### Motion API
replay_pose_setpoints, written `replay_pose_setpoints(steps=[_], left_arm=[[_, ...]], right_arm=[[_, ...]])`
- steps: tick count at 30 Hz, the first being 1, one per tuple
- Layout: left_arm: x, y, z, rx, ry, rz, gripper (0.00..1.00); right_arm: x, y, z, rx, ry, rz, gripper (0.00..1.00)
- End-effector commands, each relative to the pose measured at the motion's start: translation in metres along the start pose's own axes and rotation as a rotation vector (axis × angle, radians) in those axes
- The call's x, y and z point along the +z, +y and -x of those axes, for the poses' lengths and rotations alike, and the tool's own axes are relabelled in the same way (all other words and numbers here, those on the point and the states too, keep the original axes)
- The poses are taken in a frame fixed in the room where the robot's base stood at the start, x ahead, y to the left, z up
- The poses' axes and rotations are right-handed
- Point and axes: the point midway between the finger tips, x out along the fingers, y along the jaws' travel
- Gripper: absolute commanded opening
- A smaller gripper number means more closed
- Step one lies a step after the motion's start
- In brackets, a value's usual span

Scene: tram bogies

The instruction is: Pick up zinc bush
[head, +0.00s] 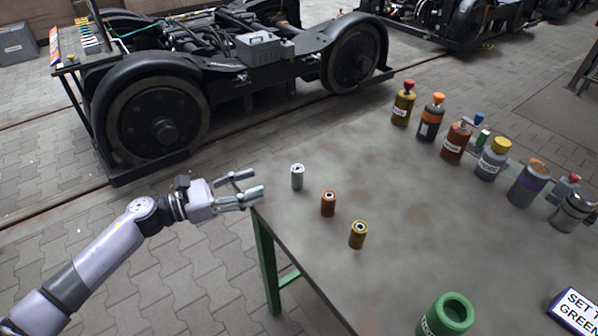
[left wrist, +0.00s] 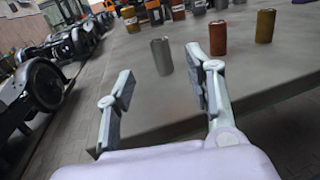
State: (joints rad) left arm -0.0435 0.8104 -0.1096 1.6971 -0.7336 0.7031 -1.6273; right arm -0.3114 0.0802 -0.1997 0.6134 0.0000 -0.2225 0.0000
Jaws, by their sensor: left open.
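The zinc bush (head: 297,177) is a small silver-grey cylinder standing upright on the table near its left edge. In the left wrist view the zinc bush (left wrist: 162,56) stands ahead of the fingers, between their lines and apart from them. My left gripper (head: 250,188) is open and empty, just left of the zinc bush at the table's edge. Its two fingers (left wrist: 163,88) show spread in the left wrist view. A copper-coloured bush (head: 328,204) and a brass-coloured bush (head: 358,235) stand upright to the right and nearer. My right gripper is not in view.
The table (head: 400,200) is mostly bare in the middle. Several bottles stand along its far right side. A green cylinder (head: 447,316) and a sign (head: 576,312) are at the near side. A black tram bogie (head: 240,75) stands beyond the table.

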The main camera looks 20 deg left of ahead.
Motion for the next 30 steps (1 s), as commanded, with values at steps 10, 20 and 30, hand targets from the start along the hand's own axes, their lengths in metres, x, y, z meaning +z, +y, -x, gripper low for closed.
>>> replay_pose_setpoints(steps=[10, 20, 30], left_arm=[[0.002, 0.001, -0.063, 0.003, -0.003, 0.003, 0.49], [0.008, 0.000, -0.096, 0.001, -0.003, 0.004, 0.49], [0.002, 0.000, -0.121, 0.004, 0.001, 0.003, 0.49]], right_arm=[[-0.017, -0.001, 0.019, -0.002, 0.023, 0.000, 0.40], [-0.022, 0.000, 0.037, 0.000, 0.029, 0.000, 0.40], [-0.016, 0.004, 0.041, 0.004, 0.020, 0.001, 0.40]])
